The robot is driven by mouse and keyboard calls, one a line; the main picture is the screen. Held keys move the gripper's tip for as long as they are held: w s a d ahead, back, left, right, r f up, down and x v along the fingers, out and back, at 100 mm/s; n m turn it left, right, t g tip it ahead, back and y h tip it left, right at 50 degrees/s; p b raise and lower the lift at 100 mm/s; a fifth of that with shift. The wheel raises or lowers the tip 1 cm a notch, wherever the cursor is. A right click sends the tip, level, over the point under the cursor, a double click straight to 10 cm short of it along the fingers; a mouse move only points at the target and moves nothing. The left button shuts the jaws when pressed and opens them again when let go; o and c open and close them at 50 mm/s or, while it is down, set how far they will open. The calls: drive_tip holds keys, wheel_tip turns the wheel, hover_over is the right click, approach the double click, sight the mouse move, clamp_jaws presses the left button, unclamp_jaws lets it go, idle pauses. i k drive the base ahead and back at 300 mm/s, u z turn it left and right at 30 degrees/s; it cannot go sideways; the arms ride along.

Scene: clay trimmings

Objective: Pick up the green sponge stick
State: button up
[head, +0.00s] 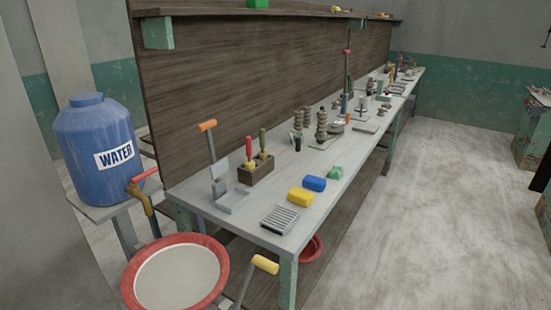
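A stick with a green handle (262,139) stands upright in a small wooden box (254,175) on the workbench, left of the picture's middle. A yellowish part shows at its lower end; the rest is hidden inside the box. A similar stick with a red handle (249,147) stands just left of it in the same box. My gripper is not in the head view.
The long grey workbench (250,230) holds a yellow block (300,198), a blue block (314,183), a green piece (335,173) and a slotted metal grate (280,219). An orange-handled press (212,165) stands left of the box. Open floor (430,220) lies right.

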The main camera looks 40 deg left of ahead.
sight(263, 155)
drive_tip(key=u, duration=0.15)
drive_tip(key=i, duration=1.6)
drive_tip(key=u, duration=0.85)
drive_tip(key=i, duration=1)
drive_tip(key=u, duration=1)
